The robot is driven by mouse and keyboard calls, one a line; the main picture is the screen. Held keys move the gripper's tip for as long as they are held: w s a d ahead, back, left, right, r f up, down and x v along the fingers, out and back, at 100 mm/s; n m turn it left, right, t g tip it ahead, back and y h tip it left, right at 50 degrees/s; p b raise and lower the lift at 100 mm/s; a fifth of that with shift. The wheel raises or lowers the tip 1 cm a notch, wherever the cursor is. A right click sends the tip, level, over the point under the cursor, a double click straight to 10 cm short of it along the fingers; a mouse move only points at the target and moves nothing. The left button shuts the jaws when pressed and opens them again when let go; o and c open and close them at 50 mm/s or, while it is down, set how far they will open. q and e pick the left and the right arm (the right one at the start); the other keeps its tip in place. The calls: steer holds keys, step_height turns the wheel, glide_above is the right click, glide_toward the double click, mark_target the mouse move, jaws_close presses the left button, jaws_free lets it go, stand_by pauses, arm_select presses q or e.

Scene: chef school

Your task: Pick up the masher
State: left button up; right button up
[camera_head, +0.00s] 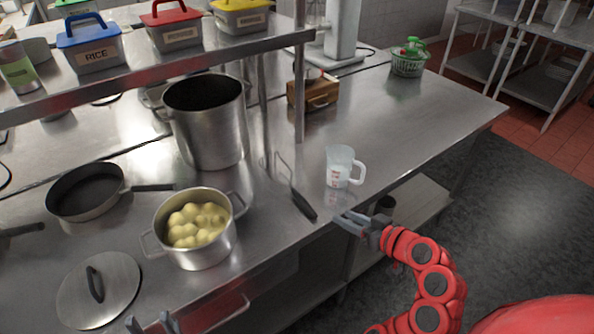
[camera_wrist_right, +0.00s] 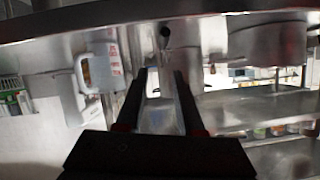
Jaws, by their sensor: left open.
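The masher (camera_head: 303,205) lies on the steel counter between the pot of potatoes and the measuring cup. Its black handle points to the counter's front edge and its wire head (camera_head: 284,167) points to the back. In the right wrist view, the dark handle end (camera_wrist_right: 165,34) appears ahead of the fingers. My right gripper (camera_head: 349,224) is just off the front edge, right of the handle end and apart from it. It is open and empty, and it also shows in the wrist view (camera_wrist_right: 160,82). My left gripper (camera_head: 153,325) is open at the bottom edge, mostly cut off.
A measuring cup (camera_head: 340,167) stands close right of the masher. A pot of potatoes (camera_head: 219,248) is on its left, with a tall pot (camera_head: 209,132) behind. A frying pan (camera_head: 87,195) and a lid (camera_head: 99,290) lie left.

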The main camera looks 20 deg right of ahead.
steer(key=w+a+f+b, duration=0.1)
steer(key=b, duration=0.2)
steer(key=p, duration=0.4)
glide_toward(306, 201)
steer(key=x, duration=0.4)
steer(key=shift+w+a+r, duration=0.1)
steer(key=shift+w+a, duration=0.05)
steer(key=shift+w, duration=0.1)
steer(key=shift+w+a, duration=0.15)
steer(key=shift+w, duration=0.3)
steer(key=p+x, duration=0.1)
steer(key=x, duration=0.1)
steer(key=p+x, duration=0.2)
steer(key=shift+a+f, duration=0.15)
steer(key=shift+f, duration=0.2)
steer(key=shift+w+f, duration=0.2)
steer(key=shift+w, duration=0.15)
steer(key=shift+a, duration=0.1)
jaws_close()
